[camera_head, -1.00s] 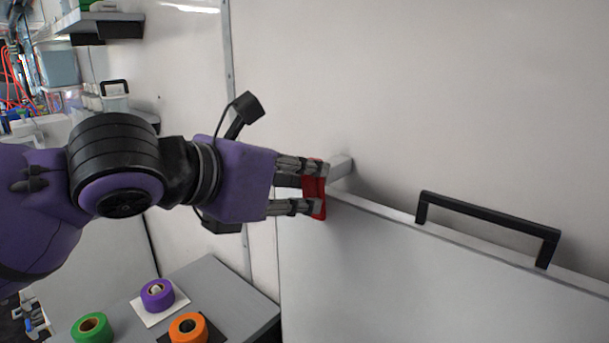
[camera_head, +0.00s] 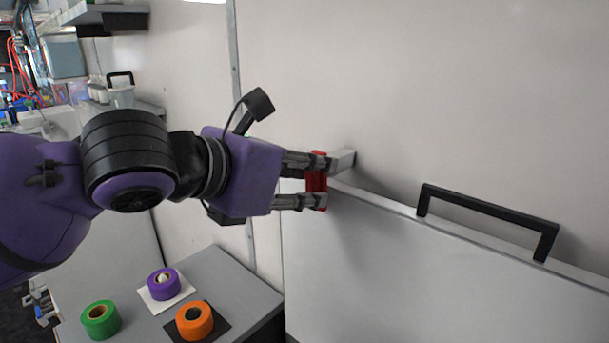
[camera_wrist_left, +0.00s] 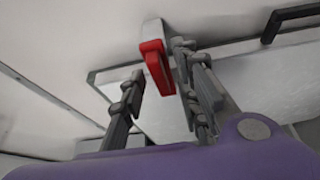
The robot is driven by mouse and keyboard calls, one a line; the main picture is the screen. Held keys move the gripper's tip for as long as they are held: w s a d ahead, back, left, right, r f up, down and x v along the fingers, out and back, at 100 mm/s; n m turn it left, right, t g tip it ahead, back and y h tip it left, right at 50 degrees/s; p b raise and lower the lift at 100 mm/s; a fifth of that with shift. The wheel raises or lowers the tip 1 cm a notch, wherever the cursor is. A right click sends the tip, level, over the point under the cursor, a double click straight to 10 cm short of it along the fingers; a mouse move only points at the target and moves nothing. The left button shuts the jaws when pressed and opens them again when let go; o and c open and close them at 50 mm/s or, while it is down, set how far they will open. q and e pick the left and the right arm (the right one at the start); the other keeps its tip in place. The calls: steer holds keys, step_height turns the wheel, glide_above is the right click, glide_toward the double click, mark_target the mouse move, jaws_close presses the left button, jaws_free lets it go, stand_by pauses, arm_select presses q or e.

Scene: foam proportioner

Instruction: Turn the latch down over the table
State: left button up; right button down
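The red latch (camera_head: 317,184) hangs from a light grey block (camera_head: 343,160) on the wall, at the top left corner of the upright white table panel (camera_head: 400,270). My left gripper (camera_head: 313,182) is at the latch, one finger above and one below it in the head view. In the left wrist view the red latch (camera_wrist_left: 155,63) lies between the fingers (camera_wrist_left: 160,82). It is close to the right finger, with a gap to the left one, so the gripper looks open around it. Contact cannot be told. My right gripper is not in view.
A black handle (camera_head: 488,213) stands on the panel's top edge. Below my left arm, a grey bench (camera_head: 235,280) bears a purple roll (camera_head: 163,285), a green roll (camera_head: 100,320) and an orange roll (camera_head: 194,321). Shelves with boxes are at the back left.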

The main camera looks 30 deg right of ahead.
arm_select(q)
steer(key=shift+a+r, duration=0.1)
steer(key=shift+a, duration=0.05)
steer(key=v, duration=1.1)
steer(key=shift+s+a, duration=0.2)
steer(key=shift+a, duration=0.1)
